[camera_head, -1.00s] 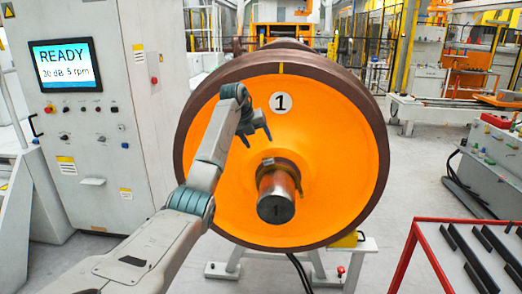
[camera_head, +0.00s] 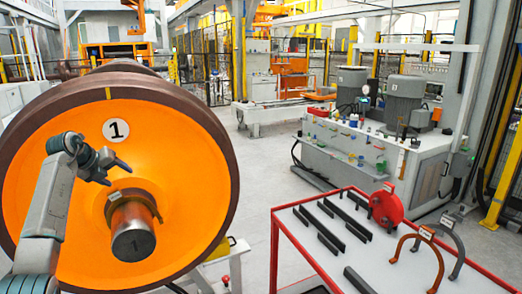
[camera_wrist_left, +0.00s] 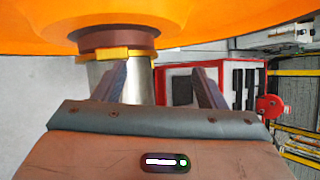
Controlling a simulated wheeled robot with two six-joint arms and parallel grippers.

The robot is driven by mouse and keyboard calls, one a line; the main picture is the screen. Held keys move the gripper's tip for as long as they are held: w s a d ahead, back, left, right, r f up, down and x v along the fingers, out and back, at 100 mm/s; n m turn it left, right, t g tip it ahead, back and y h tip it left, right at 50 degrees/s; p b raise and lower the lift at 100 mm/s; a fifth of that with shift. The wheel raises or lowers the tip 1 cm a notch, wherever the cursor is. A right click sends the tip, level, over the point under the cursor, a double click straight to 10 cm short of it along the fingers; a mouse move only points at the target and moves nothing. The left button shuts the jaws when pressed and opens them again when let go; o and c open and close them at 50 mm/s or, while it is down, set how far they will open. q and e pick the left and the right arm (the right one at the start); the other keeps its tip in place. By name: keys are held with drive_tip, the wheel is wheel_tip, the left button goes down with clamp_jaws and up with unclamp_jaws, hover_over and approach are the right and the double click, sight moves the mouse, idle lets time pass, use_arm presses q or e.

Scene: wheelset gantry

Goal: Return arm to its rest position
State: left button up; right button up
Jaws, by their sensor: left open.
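My left arm comes in from the left in the head view. Its gripper (camera_head: 118,175) is open and empty, in front of the orange wheel face (camera_head: 75,160) and just above the steel axle end (camera_head: 134,232). A brownish-yellow collar (camera_head: 133,200) sits around the axle. In the left wrist view the two fingers of the gripper (camera_wrist_left: 160,88) stand apart, with the axle (camera_wrist_left: 138,80) behind the left finger and the collar (camera_wrist_left: 104,53) above. I cannot tell whether the gripper touches the axle. My right gripper is not in view.
A red-framed table (camera_head: 305,220) at lower right holds dark bars, a red round tool (camera_head: 387,207) and two horseshoe-shaped pieces, one orange (camera_head: 418,255) and one grey. A hydraulic unit (camera_head: 370,150) stands behind it. Grey floor (camera_head: 260,165) is clear between wheel and unit.

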use_arm(q)
drive_tip(key=s+d+f+n+t+h, duration=0.1)
drive_tip(key=d+t+h, duration=0.3)
drive_tip(key=d, duration=0.5)
drive_tip(key=s+d+f+t+h, duration=0.1)
drive_tip(key=d+f+t+h, duration=0.15)
drive_tip(key=d+t, duration=0.45)
drive_tip(key=s+a+f+n+g+y, duration=0.1)
drive_tip(key=s+f+n+g+y, duration=0.2)
drive_tip(key=s+f+n+y, duration=0.85)
drive_tip(key=s+a+f+n+g+y, duration=0.1)
drive_tip(key=s+f+n+g+y, duration=0.25)
drive_tip(key=s+f+n, duration=0.9)
drive_tip(key=s+d+f+n+g+h, duration=0.1)
drive_tip(key=s+d+f+g+h, duration=0.15)
drive_tip(key=s, duration=0.65)
drive_tip(key=s+d+f+n+g+h, duration=0.15)
drive_tip(key=s+d+g, duration=0.25)
drive_tip(key=s, duration=0.5)
drive_tip(key=s+d+f+n+g+h, duration=0.2)
drive_tip(key=s+d+f+g, duration=0.15)
drive_tip(key=s, duration=0.65)
wheel_tip(320, 180, down, 30)
drive_tip(key=a, duration=0.3)
drive_tip(key=s+f+g, duration=0.1)
drive_tip(key=s+f, duration=1.6)
drive_tip(key=s, duration=0.1)
drive_tip(key=shift+a+f+g, duration=0.35)
drive_tip(key=shift+f, duration=0.05)
